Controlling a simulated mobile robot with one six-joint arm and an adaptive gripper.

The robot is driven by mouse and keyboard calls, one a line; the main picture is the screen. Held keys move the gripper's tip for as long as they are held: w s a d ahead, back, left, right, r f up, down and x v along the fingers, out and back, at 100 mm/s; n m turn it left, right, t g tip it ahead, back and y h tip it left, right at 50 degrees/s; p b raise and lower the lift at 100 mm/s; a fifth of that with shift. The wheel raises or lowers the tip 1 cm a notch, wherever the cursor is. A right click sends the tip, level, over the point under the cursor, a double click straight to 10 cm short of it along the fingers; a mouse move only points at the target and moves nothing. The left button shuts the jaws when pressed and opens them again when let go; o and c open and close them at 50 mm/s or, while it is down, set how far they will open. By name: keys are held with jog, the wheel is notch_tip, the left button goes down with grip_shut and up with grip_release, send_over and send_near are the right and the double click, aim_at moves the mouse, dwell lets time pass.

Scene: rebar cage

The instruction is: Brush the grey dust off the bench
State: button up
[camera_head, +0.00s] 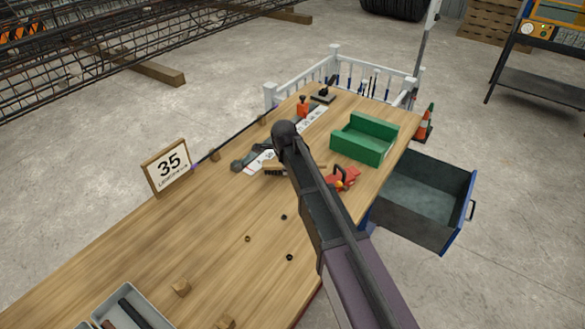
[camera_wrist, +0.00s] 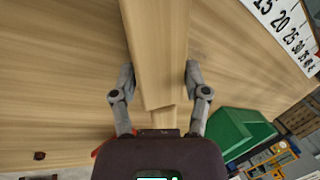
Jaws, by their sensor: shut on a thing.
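My gripper (camera_wrist: 159,82) is shut on a pale wooden brush (camera_wrist: 158,45), with one grey finger on each side of the wood. In the head view the brush (camera_head: 274,169) is partly behind my arm, low over the bench; its dark bristles face down. I cannot tell whether they touch the wood. The bench (camera_head: 130,250) has a light wood top. I cannot make out grey dust for certain in either view; a grey-blue shape (camera_head: 240,164) left of the brush is unclear.
A green open box (camera_head: 364,138), a red tool (camera_head: 343,179), and a white number strip (camera_head: 313,121) lie around the brush. Small nuts (camera_head: 290,257) and wood blocks (camera_head: 181,287) lie nearer. An open drawer (camera_head: 425,200) juts out right.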

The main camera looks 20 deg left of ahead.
jog(key=shift+w+a, duration=0.25)
jog(key=shift+a, duration=0.5)
jog(key=shift+r, duration=0.1)
jog(key=shift+a+r+p, duration=0.1)
jog(key=shift+r+p, duration=0.1)
jog(key=shift+p, duration=0.15)
notch_tip(320, 180, up, 5)
jog(key=p, duration=0.5)
jog(key=shift+r, duration=0.15)
jog(key=shift+r+p, duration=1.5)
jog(key=shift+p, duration=0.15)
jog(key=shift+w, duration=0.1)
